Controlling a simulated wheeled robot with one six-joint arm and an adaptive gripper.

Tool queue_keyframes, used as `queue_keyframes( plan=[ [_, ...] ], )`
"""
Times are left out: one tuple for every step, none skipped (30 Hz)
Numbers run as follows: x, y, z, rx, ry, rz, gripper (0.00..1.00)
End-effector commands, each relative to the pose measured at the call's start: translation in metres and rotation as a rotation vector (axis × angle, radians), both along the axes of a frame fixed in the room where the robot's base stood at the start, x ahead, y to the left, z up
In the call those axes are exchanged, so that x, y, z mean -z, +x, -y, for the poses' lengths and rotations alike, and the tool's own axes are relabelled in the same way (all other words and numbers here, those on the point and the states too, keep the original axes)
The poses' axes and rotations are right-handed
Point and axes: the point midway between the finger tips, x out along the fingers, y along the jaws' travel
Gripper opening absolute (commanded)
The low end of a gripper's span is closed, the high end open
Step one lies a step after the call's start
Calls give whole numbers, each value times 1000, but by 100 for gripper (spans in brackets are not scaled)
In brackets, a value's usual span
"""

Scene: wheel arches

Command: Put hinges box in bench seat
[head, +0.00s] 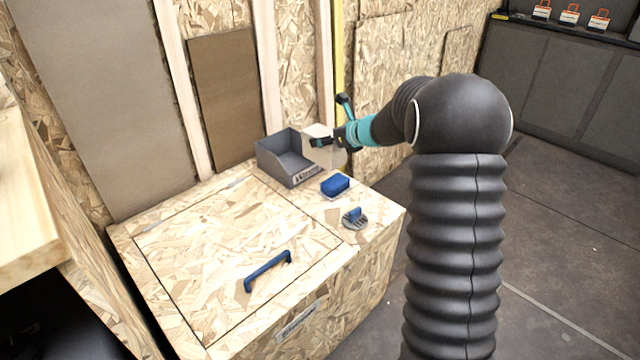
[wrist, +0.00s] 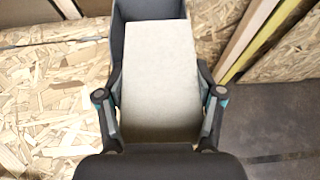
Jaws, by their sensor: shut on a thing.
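My gripper (head: 328,143) is shut on a plain pale box (wrist: 160,75), with one finger on each side of it. In the head view the pale box (head: 318,133) is at the right end of a grey open bin (head: 283,158); I cannot tell whether it touches the bin. The bin has a label on its front that is too small to read surely. The bench seat (head: 225,225) is a chipboard chest with its lid shut. A blue handle (head: 268,270) is on the lid, and a label is on the chest's front.
A blue block (head: 335,184) and a round grey disc with a blue knob (head: 354,218) are on the bench top's right side. A wooden worktop (head: 30,215) is at the left. The chipboard wall is behind the bench. Open floor (head: 570,230) lies to the right.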

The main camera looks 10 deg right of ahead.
Motion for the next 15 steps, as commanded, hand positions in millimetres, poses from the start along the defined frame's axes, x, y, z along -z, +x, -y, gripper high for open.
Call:
queue_keyframes(
  plan=[
    [7, -10, -5, -1, 2, -2, 18],
    [11, -15, -8, -1, 2, -2, 18],
    [16, -22, -11, 0, 1, -2, 18],
    [19, -28, -14, 0, 2, -1, 18],
    [23, -33, -16, 0, 1, -2, 18],
    [28, -40, -20, 0, 1, -2, 18],
    [31, -45, -22, 0, 1, -2, 18],
    [34, -50, -25, 0, 1, -2, 18],
    [39, -57, -28, 0, 1, -2, 18],
    [41, -61, -30, 0, 0, -1, 18],
    [44, -65, -32, 0, 1, -2, 18],
    [47, -69, -34, 0, 1, -1, 18],
    [48, -72, -35, 0, 1, -1, 18],
    [50, -74, -36, 0, 1, 1, 18],
    [51, -77, -37, 1, 0, 1, 18]
  ],
)
